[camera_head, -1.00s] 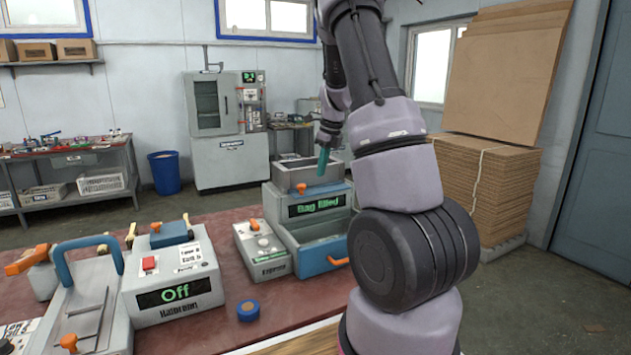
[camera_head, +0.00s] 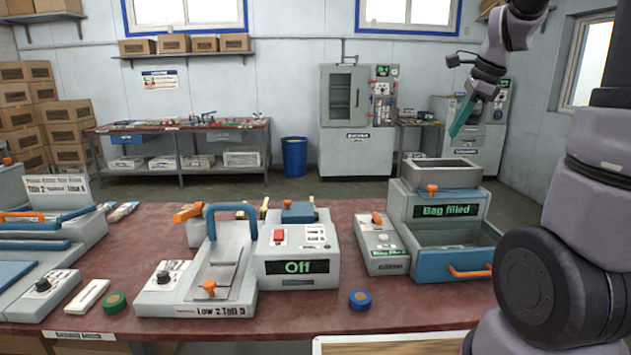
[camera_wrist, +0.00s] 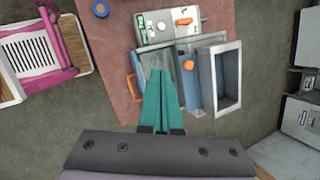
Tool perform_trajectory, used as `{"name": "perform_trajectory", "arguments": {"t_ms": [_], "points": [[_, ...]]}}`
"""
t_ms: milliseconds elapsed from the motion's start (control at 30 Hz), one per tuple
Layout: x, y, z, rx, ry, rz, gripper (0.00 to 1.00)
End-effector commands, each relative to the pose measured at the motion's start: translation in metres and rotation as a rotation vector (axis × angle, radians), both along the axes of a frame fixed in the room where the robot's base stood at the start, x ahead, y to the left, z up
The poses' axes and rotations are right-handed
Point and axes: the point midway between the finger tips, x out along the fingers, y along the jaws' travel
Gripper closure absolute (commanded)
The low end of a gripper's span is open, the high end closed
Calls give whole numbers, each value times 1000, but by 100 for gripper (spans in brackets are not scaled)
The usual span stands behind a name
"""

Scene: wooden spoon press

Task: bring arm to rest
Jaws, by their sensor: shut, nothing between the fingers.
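My gripper (camera_head: 461,117) has teal fingers and hangs in the air above the bag-filling machine (camera_head: 437,209) at the right of the table. Its fingers are together and empty, pointing down and left. In the wrist view my gripper (camera_wrist: 162,78) also shows closed, above the machine's open drawer and beside its grey hopper (camera_wrist: 228,80). The machine's display reads "Bag filled". My arm rises along the right edge of the head view.
The red-topped table (camera_head: 335,240) holds a press unit (camera_head: 293,250) showing "Off", a sloped device (camera_head: 210,275), a blue roll (camera_head: 359,300) and a green roll (camera_head: 115,303). A blue bin (camera_head: 294,156) and a grey cabinet (camera_head: 357,150) stand behind. Open air surrounds my gripper.

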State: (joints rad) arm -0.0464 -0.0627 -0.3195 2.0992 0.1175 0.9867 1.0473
Motion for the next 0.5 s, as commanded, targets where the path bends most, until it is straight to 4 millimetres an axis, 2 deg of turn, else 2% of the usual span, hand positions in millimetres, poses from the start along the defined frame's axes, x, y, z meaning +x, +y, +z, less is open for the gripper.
{"name": "perform_trajectory", "arguments": {"t_ms": [33, 100, 233, 400, 500], "points": [[-19, 13, 14, -34, -56, 111, 100], [-44, 29, 27, -101, -128, 281, 100], [-93, 56, 44, -252, -262, 589, 100], [-149, 82, 51, -478, -399, 942, 100], [-171, 91, 49, -587, -446, 1089, 100]]}}
